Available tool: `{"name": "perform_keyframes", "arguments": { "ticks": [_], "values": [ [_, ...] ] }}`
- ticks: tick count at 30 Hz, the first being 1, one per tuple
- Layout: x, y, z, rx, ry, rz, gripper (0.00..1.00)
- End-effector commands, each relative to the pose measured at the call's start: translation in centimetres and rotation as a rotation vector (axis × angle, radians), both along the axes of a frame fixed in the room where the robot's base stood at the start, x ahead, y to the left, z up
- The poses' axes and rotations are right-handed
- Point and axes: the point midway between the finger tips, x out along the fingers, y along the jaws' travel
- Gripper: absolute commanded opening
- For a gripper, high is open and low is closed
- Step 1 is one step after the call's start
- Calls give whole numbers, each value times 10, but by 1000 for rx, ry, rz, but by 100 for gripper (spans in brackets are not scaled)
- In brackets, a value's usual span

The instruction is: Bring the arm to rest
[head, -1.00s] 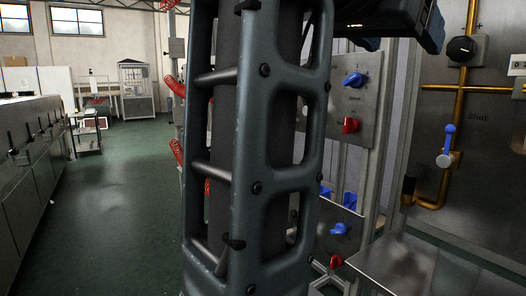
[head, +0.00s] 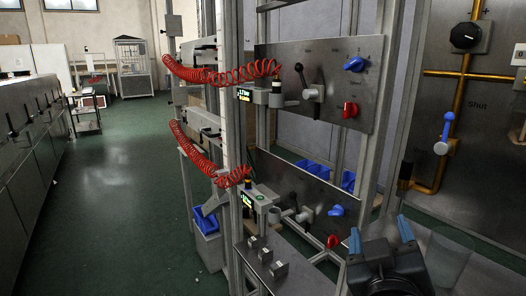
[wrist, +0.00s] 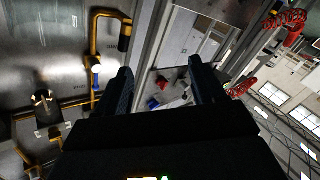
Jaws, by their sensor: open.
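My gripper (head: 380,234) shows at the lower right of the head view, with its two blue-tipped fingers pointing up and spread apart. In the wrist view the two dark fingers (wrist: 160,78) stand apart with nothing between them. The gripper is open and empty. It appears in front of the steel bench at the foot of the rack; its exact distance from the bench cannot be told. Most of my arm is outside the head view.
A metal rack carries an upper panel (head: 318,82) and a lower panel (head: 290,182) with knobs and levers. Red coiled hoses (head: 215,75) hang at its left. A panel with a yellow pipe (head: 460,85) stands at right. The green floor (head: 115,190) at left is clear.

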Motion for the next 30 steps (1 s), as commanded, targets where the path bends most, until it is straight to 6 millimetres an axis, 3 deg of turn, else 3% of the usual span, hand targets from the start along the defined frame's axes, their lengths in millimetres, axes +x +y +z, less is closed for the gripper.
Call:
{"name": "perform_keyframes", "arguments": {
  "ticks": [1, 6, 15, 23, 30],
  "values": [
    [-13, -5, -19, -8, 27, 29, 69],
    [-56, -11, -67, 0, 83, 131, 69],
    [-153, -19, -123, 94, 163, 265, 69],
    [-246, -22, -137, 239, 202, 316, 69],
    [-328, -25, -124, 398, 206, 297, 69]
  ]
}}
